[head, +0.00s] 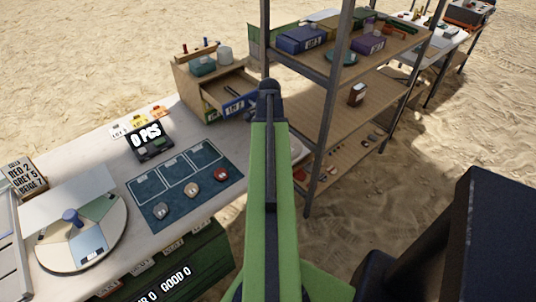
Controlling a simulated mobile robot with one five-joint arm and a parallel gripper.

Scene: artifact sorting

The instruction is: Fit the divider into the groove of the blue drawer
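A small wooden drawer cabinet (189,88) stands at the far end of the white worktable. One of its drawers (229,86) is pulled out to the right, and its wooden inside shows. A blue front (241,104) with a white lot label is visible at that drawer, partly beside my arm. The groove is too small to make out. I cannot pick out the divider with certainty. My green arm rises up the middle of the picture and ends in a dark joint just right of the drawer. My gripper's fingers do not show.
A metal-framed shelf (329,100) with boxes stands right of the cabinet, close to my arm. The worktable holds a blue mat (184,225) with several round pieces, a dark display (149,142) and a round sorting plate (119,222). Open sand lies right.

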